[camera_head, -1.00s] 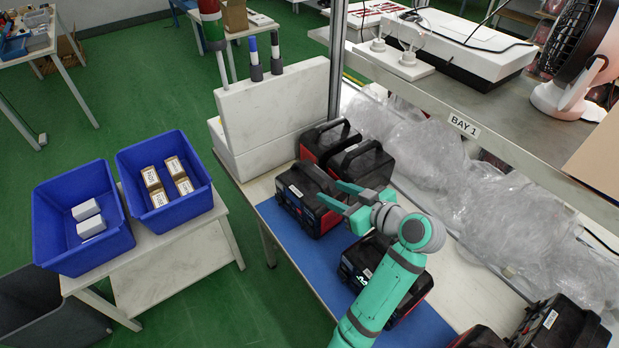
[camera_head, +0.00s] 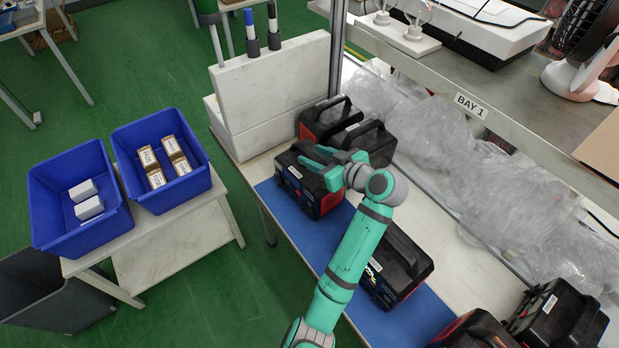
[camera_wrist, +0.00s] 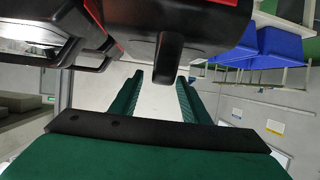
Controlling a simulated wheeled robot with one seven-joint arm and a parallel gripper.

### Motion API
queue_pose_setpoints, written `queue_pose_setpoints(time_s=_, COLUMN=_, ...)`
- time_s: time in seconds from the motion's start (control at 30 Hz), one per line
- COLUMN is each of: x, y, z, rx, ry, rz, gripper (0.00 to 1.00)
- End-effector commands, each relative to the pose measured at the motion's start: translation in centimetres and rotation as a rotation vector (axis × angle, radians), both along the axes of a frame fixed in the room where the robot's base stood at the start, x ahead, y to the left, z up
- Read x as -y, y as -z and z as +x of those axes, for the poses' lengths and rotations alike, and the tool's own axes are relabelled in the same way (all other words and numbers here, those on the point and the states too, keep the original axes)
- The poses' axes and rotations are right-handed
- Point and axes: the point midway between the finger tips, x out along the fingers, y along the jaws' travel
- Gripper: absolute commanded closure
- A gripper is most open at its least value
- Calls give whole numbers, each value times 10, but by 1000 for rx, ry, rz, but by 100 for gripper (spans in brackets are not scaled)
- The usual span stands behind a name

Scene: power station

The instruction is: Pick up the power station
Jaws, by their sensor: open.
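Several black and red power stations stand along the bench. The one at my gripper (camera_head: 312,164) is a black case with a top handle (camera_head: 303,192), on the blue mat. My gripper is open, its two green fingers at the top of this power station, near the handle. In the wrist view, a dark handle (camera_wrist: 168,62) shows in line with the gap between the open fingers (camera_wrist: 158,82). Whether they touch it, I cannot tell. My arm hides part of the case's right side.
Two more power stations (camera_head: 325,118) (camera_head: 370,140) stand close behind, and another (camera_head: 402,262) stands to the right. A metal shelf (camera_head: 500,122) overhangs the bench's far side. Blue bins (camera_head: 50,215) (camera_head: 140,130) stand on a side table at left.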

Motion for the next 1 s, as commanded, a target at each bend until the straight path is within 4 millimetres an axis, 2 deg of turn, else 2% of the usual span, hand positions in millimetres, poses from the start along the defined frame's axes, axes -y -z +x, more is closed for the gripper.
queue_pose_setpoints(time_s=0.2, x=-15, y=8, z=15, rx=0, ry=-4, rz=0, gripper=58)
queue_pose_setpoints(time_s=0.43, x=-16, y=9, z=16, rx=0, ry=-3, rz=0, gripper=58)
queue_pose_setpoints(time_s=0.47, x=-16, y=9, z=16, rx=0, ry=-3, rz=0, gripper=60)
queue_pose_setpoints(time_s=0.63, x=-16, y=9, z=16, rx=0, ry=-2, rz=0, gripper=100)
queue_pose_setpoints(time_s=1.0, x=-11, y=9, z=15, rx=0, ry=4, rz=1, gripper=100)
